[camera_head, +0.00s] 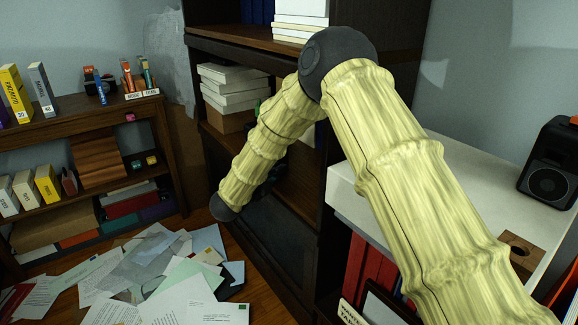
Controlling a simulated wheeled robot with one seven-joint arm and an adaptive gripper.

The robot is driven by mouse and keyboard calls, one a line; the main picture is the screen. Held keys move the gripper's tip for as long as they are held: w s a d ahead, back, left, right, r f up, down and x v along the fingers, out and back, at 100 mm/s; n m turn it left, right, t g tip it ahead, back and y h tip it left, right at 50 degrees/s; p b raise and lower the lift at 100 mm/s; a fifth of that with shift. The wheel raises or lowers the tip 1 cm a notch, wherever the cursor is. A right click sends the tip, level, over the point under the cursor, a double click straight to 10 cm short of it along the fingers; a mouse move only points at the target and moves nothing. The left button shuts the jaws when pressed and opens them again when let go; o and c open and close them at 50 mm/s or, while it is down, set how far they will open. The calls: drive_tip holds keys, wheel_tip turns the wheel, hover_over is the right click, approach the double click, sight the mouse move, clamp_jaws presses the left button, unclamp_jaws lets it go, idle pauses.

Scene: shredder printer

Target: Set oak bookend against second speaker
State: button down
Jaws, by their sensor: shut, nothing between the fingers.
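A black speaker (548,175) stands on the white top at the far right, with its round cone facing forward. It is the only speaker I can make out. A brown wooden block with a dark hole (520,250) sits on the white top in front of the speaker, partly behind my arm. I cannot tell whether this block is the oak bookend. My forearm reaches down in front of the dark shelf unit.
A dark shelf unit (225,45) holds stacked white boxes (232,88). A low brown shelf (60,130) at left holds books, figures and a large wooden piece (100,160). Loose papers (150,265) cover the wood floor. Red binders (368,265) stand below the white top (460,165).

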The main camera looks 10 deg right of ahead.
drive_tip(key=shift+w, duration=0.15)
drive_tip(key=shift+w+a, duration=0.25)
drive_tip(key=shift+w, duration=0.25)
drive_tip(key=shift+w+a, duration=0.2)
drive_tip(key=shift+w, duration=0.25)
drive_tip(key=shift+s, duration=0.15)
drive_tip(key=shift+s+d, duration=0.2)
drive_tip(key=shift+s, duration=0.1)
drive_tip(key=shift+d, duration=0.15)
drive_tip(key=shift+x, duration=0.85)
drive_tip(key=shift+w+a, duration=0.25)
drive_tip(key=shift+w, duration=0.45)
idle(1.2)
drive_tip(key=shift+s+d, duration=0.1)
drive_tip(key=shift+s, duration=0.05)
drive_tip(key=shift+s+d+p, duration=0.2)
drive_tip(key=shift+s+p, duration=0.1)
drive_tip(key=shift+s, duration=0.2)
drive_tip(key=shift+s+d+p, duration=0.2)
drive_tip(key=shift+s+p, duration=0.05)
drive_tip(key=shift+s, duration=0.25)
